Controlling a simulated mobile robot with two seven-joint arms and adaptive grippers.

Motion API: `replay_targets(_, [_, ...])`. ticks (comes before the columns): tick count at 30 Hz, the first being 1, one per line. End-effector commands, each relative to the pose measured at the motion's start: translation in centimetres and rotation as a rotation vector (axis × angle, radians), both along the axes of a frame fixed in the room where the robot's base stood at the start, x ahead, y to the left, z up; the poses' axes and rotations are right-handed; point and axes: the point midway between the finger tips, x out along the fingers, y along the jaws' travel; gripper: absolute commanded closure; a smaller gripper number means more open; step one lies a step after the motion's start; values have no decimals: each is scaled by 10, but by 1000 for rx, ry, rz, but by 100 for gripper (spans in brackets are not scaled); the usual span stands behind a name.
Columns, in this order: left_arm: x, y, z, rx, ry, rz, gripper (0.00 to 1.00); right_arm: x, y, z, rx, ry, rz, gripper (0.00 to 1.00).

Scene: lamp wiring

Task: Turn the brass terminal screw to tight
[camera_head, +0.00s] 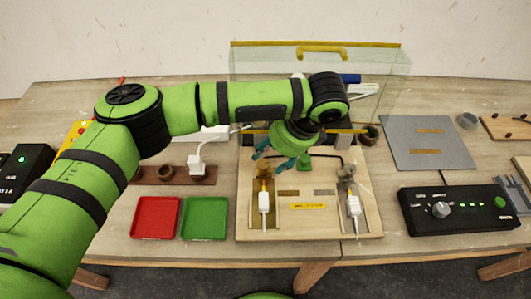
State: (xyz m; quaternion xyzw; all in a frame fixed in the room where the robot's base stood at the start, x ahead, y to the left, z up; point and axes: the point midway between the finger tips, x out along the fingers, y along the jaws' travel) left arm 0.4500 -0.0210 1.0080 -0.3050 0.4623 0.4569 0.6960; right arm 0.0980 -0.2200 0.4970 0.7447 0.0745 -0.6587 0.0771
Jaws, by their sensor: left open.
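A pale wooden wiring board (308,226) lies in the middle of the table. A brass-coloured terminal (264,184) stands on its left side, with a white plug-like piece (264,203) in front of it. A greyer terminal (346,173) stands on the right side, with a similar white piece (353,206). My left gripper (273,159) points down just above and behind the brass terminal, its teal fingers apart and nothing seen between them. The screw head is too small to make out, and I cannot tell whether a finger touches it. My right gripper is out of view.
Red (155,218) and green (205,218) trays lie left of the board. A black control box (458,211) with a knob stands right. A clear guard with a yellow handle (322,50) rises behind. A grey mat (430,142) lies back right. My left arm crosses above the table.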

Motion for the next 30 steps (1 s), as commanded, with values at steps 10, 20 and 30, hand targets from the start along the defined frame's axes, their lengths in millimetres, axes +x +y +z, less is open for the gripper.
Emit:
replay_targets(10, [7,16,-39,0,0,3,46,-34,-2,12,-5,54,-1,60])
replay_targets(20, [8,17,-43,-2,-2,2,54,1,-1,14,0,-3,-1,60])
replay_targets(30, [9,18,-42,1,-6,3,99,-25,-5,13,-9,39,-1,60])
